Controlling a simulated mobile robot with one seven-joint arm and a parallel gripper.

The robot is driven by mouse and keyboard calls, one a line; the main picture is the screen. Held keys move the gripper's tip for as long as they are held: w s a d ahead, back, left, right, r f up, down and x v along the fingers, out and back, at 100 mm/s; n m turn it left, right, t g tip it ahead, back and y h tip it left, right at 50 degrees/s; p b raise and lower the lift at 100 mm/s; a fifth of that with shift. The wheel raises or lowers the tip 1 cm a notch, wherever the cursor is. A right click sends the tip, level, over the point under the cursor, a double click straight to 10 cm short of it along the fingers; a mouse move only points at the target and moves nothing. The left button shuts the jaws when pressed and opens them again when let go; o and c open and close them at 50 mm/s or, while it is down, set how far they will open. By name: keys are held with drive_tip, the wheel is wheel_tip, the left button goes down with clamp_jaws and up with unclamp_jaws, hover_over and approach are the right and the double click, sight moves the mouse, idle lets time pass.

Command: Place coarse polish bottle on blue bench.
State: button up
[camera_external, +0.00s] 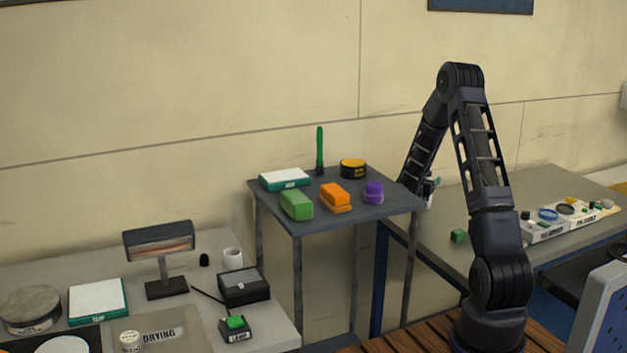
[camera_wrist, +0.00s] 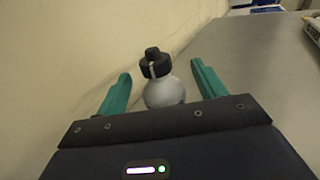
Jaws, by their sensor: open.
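A pale bottle with a black cap (camera_wrist: 163,92) is between the two teal fingers of my gripper (camera_wrist: 160,74) in the wrist view. My gripper is open, with a gap visible on both sides of the bottle. No label can be read, so I cannot confirm it is the coarse polish. In the external view my gripper (camera_external: 432,186) is at the back left of the bench with blue legs (camera_external: 480,205), largely hidden by my arm. The grey bench top (camera_wrist: 245,75) also shows in the wrist view. Whether the bottle rests on it cannot be seen.
A small green block (camera_external: 458,236) and a white tray of round items (camera_external: 545,232) are on the bench. Left of it stands a grey stand (camera_external: 335,222) with several coloured blocks and tins. The wall is close behind. The middle of the bench is clear.

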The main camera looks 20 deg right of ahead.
drive_tip(key=shift+r, duration=1.2)
drive_tip(key=shift+s+d+r, duration=0.1)
drive_tip(key=shift+r, duration=0.1)
drive_tip(key=s+a+r+m+g+y, duration=0.15)
drive_tip(key=s+r+m+g, duration=0.25)
drive_tip(key=s+r+m, duration=0.5)
drive_tip(key=s+a+r+m+g+y, duration=0.1)
drive_tip(key=s+a+r+m+g, duration=0.25)
drive_tip(key=s+r, duration=0.6)
drive_tip(key=s+a+m+t+y, duration=0.3)
drive_tip(key=s+a+m+y, duration=0.8)
drive_tip(key=s+a, duration=1.3)
drive_tip(key=s+y, duration=0.2)
drive_tip(key=s, duration=0.1)
drive_tip(key=shift+s+a+r+m, duration=0.15)
drive_tip(key=shift+r+m, duration=0.15)
drive_tip(key=shift+m, duration=0.05)
